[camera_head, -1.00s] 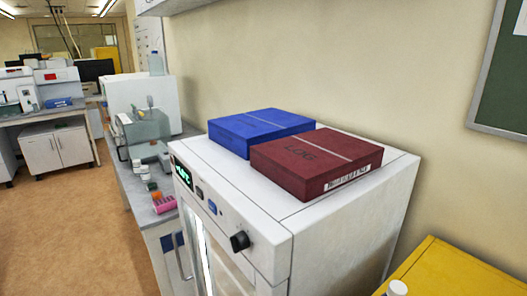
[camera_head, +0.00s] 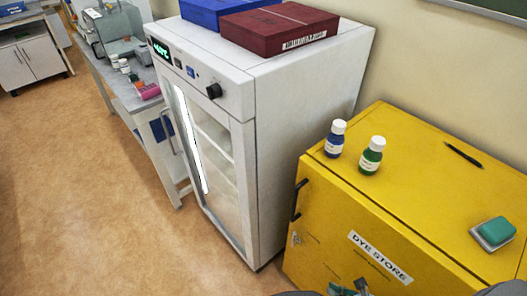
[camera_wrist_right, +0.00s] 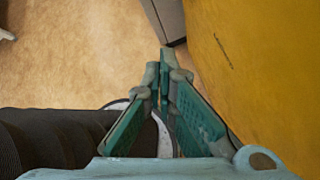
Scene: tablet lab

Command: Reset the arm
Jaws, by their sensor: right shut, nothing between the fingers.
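My right gripper (camera_head: 348,288) shows at the bottom edge of the head view, in front of the yellow dye store cabinet (camera_head: 330,215). In the right wrist view its two green-padded fingers (camera_wrist_right: 164,72) meet at the tips, with nothing between them. The yellow cabinet side (camera_wrist_right: 265,60) is to the right of the fingers in that view, with floor to the left. My left gripper is in neither view now.
A white glass-door unit (camera_head: 225,130) stands left of the cabinet, with a blue box (camera_head: 215,12) and a red box (camera_head: 280,28) on top. On the cabinet are a blue bottle (camera_head: 335,140), a green bottle (camera_head: 371,156), a black pen (camera_head: 463,154) and a green-topped block (camera_head: 495,231). Floor (camera_head: 110,200) is clear at left.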

